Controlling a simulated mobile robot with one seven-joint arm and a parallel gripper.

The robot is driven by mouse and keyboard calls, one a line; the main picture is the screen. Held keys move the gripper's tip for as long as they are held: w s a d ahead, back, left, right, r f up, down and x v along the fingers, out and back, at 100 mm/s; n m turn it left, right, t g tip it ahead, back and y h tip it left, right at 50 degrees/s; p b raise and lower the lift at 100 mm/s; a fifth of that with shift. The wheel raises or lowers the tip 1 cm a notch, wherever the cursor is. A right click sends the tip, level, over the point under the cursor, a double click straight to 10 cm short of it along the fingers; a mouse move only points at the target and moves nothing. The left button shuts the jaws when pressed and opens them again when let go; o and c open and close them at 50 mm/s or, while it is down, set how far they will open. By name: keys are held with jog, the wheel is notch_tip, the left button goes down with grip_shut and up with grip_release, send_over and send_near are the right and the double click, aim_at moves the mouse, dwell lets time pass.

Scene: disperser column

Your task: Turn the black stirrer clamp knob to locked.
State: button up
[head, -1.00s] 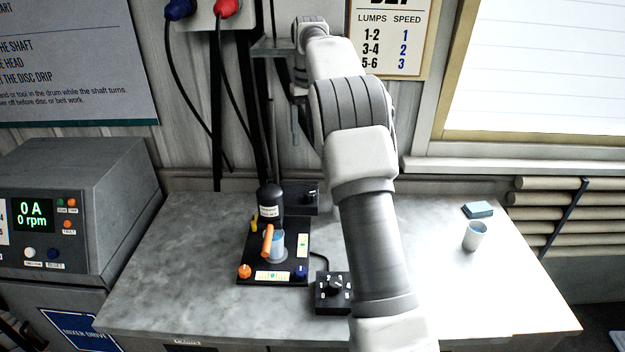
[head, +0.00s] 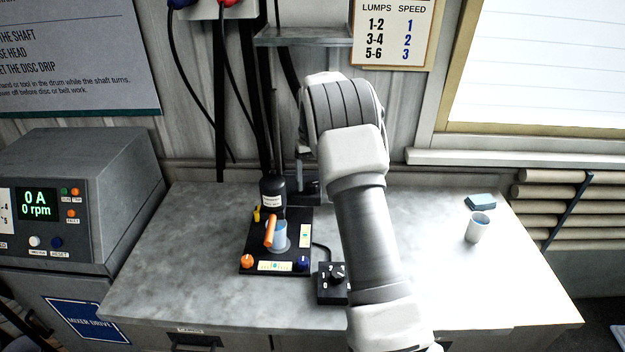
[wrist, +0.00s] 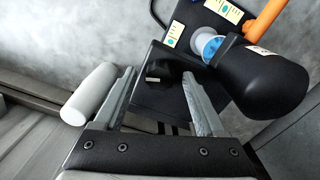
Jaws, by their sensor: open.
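My gripper (wrist: 162,98) is open in the wrist view, its two grey fingers apart. A dark block (wrist: 143,96) lies beyond the fingers, with a black knob (wrist: 170,68) and a small pale mark on it, between the fingertips in the picture. I cannot read the knob's setting. In the head view the dark block (head: 305,186) stands behind the stirrer plate, partly hidden by my arm. The black stirrer head (head: 272,190) stands beside it and is large at the right in the wrist view (wrist: 262,80).
The left counter is clear.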

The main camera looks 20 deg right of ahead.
jog(key=shift+f, duration=0.15)
jog(key=shift+c, duration=0.3)
grip_shut()
